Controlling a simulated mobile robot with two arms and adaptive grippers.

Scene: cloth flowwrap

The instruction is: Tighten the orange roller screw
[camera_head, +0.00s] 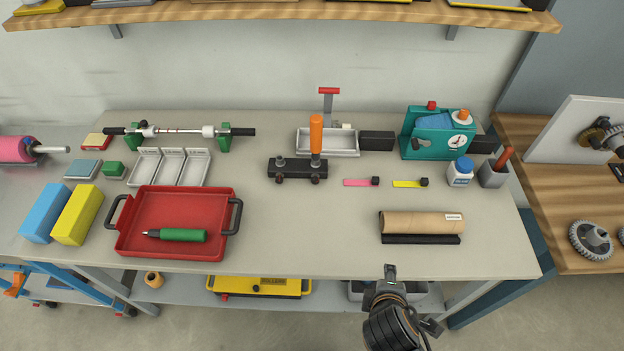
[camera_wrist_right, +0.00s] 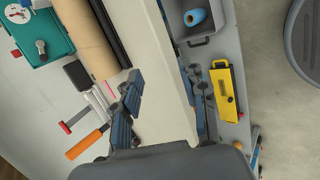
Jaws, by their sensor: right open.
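A teal machine (camera_head: 424,142) with a white dial stands at the back right of the bench. An orange round knob (camera_head: 462,116) sits at its upper right. The machine shows partly in the right wrist view (camera_wrist_right: 42,35), where I cannot make out the knob. Which orange part is the roller screw I cannot tell for sure. My right gripper (camera_head: 402,298) is at the bench's front edge, far from both. Its fingers (camera_wrist_right: 163,92) are apart and empty. My left gripper is not in view.
A cardboard roll (camera_head: 424,222) and black bar lie between my right gripper and the machine. A white bottle (camera_head: 460,172) and grey cup (camera_head: 493,174) stand right of it. A red tray (camera_head: 178,196) is at left. Bench front centre is clear. A shelf (camera_head: 282,15) overhangs the back.

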